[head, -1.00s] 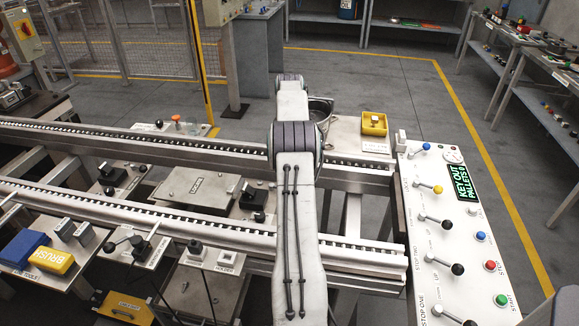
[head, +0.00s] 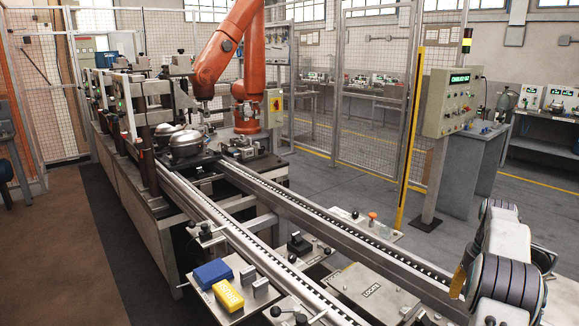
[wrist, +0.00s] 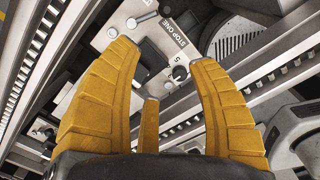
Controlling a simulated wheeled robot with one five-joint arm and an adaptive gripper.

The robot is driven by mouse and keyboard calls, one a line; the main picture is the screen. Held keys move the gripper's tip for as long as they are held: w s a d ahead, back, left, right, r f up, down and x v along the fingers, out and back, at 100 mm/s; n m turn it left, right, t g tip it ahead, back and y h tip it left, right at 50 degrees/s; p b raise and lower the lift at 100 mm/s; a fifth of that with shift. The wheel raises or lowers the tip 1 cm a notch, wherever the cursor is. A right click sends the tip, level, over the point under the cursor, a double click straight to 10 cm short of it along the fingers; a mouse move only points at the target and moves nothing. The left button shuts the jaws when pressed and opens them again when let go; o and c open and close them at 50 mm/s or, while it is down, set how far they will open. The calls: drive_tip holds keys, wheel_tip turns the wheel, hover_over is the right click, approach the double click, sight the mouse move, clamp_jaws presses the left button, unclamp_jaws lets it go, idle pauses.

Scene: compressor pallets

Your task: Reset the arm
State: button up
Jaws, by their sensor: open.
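My gripper (wrist: 165,70) shows in the wrist view with its yellow fingers spread apart and nothing between them. Beyond the fingers is a pale panel (wrist: 178,38) marked "STOP ONE" with a dark lever or knob on it. In the head view my arm is at the right edge, folded, with its grey banded joints showing. A small yellow part beside the joints may be a finger of my gripper, but most of the gripper is hidden there.
Two conveyor rails (head: 330,245) run from the lower right to a pallet with a silver compressor (head: 188,142). An orange robot arm (head: 225,55) stands behind it. A yellow brush block (head: 229,296) and a blue block (head: 213,272) lie at the front. A control box (head: 450,100) stands right.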

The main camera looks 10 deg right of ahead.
drive_tip(key=s+a+r+m+t+p, duration=0.1)
drive_tip(key=a+r+m, duration=0.3)
drive_tip(key=a+r, duration=0.55)
drive_tip(key=s+a+r+m+p, duration=0.1)
drive_tip(key=a+r+m, duration=0.3)
drive_tip(key=a, duration=1)
drive_tip(key=s+a+f+m+t+p, duration=0.1)
drive_tip(key=s+a+f+m+t, duration=0.1)
drive_tip(key=s+a+m, duration=0.7)
drive_tip(key=shift+s+a+f+m, duration=0.4)
drive_tip(key=shift+s+a, duration=3.05)
drive_tip(key=shift+s, duration=1.25)
